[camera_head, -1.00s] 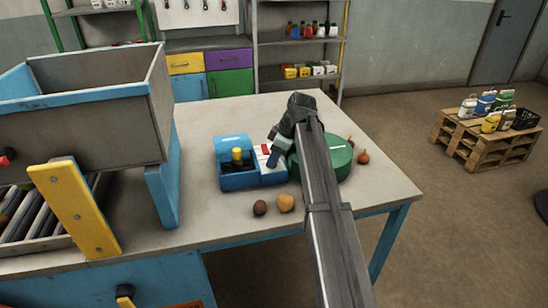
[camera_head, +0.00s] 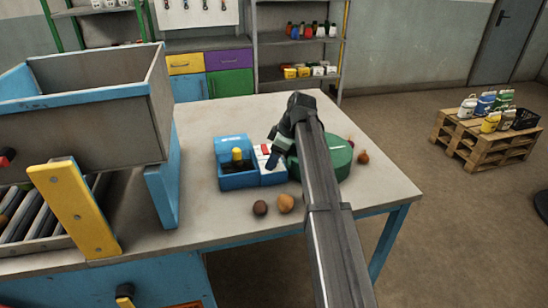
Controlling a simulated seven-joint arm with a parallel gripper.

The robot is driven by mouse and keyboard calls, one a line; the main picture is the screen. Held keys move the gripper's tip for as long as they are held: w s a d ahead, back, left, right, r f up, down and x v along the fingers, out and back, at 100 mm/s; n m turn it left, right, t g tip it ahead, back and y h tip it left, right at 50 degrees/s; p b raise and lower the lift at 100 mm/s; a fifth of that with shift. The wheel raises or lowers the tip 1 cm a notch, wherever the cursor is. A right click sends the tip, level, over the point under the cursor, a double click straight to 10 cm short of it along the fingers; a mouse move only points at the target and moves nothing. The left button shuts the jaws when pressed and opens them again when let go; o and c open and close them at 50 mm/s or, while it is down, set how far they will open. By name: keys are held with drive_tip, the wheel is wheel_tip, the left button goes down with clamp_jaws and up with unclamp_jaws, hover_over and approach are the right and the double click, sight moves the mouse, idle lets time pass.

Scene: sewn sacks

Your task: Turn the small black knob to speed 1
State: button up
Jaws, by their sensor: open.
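A small blue unit (camera_head: 238,181) stands on the table, with a yellow upright piece (camera_head: 237,154) in its dark open recess. A white panel (camera_head: 272,178) with a red mark on top adjoins its right side. My gripper (camera_head: 273,158) is over this white panel, its fingers pointing down and to the left. It looks empty. Whether it touches the panel cannot be told. I cannot make out the small black knob or any speed marks; my gripper and arm cover part of this area.
A round green object (camera_head: 337,158) stands just right of my gripper, partly behind my arm. Several small round brown and orange items (camera_head: 286,203) lie nearby. A large grey bin (camera_head: 100,125) with blue edges is at left. The front right tabletop (camera_head: 378,193) is clear.

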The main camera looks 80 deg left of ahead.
drive_tip(key=v, duration=1.3)
drive_tip(key=shift+w+r, duration=0.2)
drive_tip(key=shift+r, duration=0.1)
